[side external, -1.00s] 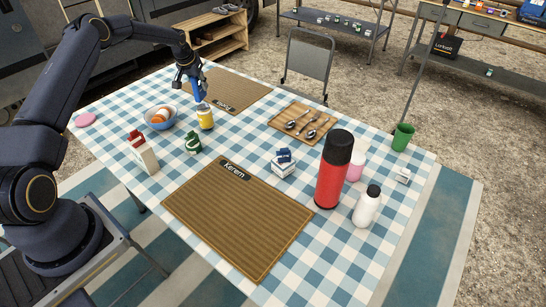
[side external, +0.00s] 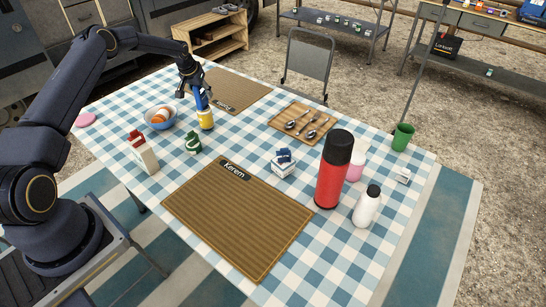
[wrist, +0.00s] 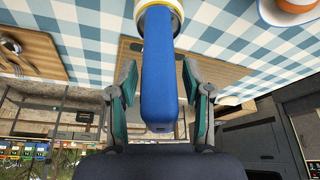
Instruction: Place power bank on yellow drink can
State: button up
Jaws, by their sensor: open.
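The yellow drink can (side external: 206,119) stands upright on the checked cloth near the far left of the table. The blue power bank (side external: 202,100) is upright at the top of the can, and its lower end meets the can's top. In the wrist view the power bank (wrist: 158,75) lies between the fingers and the can's rim (wrist: 150,5) shows at its far end. My gripper (wrist: 162,95) is open, with a visible gap between each finger and the power bank. In the side view my gripper (side external: 195,85) is around the power bank's upper part.
A blue bowl with food (side external: 160,117) stands left of the can. A green-and-white item (side external: 193,143) is in front, and a carton (side external: 143,152) is nearer still. A brown placemat (side external: 232,90) lies behind; a wooden tray with spoons (side external: 302,121) is to the right.

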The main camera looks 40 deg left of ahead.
jog(key=shift+r, duration=0.1)
jog(key=v, duration=1.2)
jog(key=s+d+r+m, duration=0.2)
jog(key=s+d+r, duration=0.3)
jog(key=d+r, duration=0.4)
jog(key=s+d+r+m, duration=0.1)
jog(key=s+d+r, duration=0.5)
jog(key=d+r, duration=0.3)
jog(key=s+d, duration=0.4)
jog(key=s, duration=0.3)
jog(key=s+d+m+t+h, duration=0.1)
jog(key=s+d, duration=0.3)
jog(key=s, duration=0.4)
jog(key=s+d, duration=0.4)
jog(key=s, duration=0.3)
jog(key=shift+s+d+f+t+h, duration=0.25)
jog(key=shift+s+f+t+h, duration=0.05)
jog(key=shift+s+h, duration=0.1)
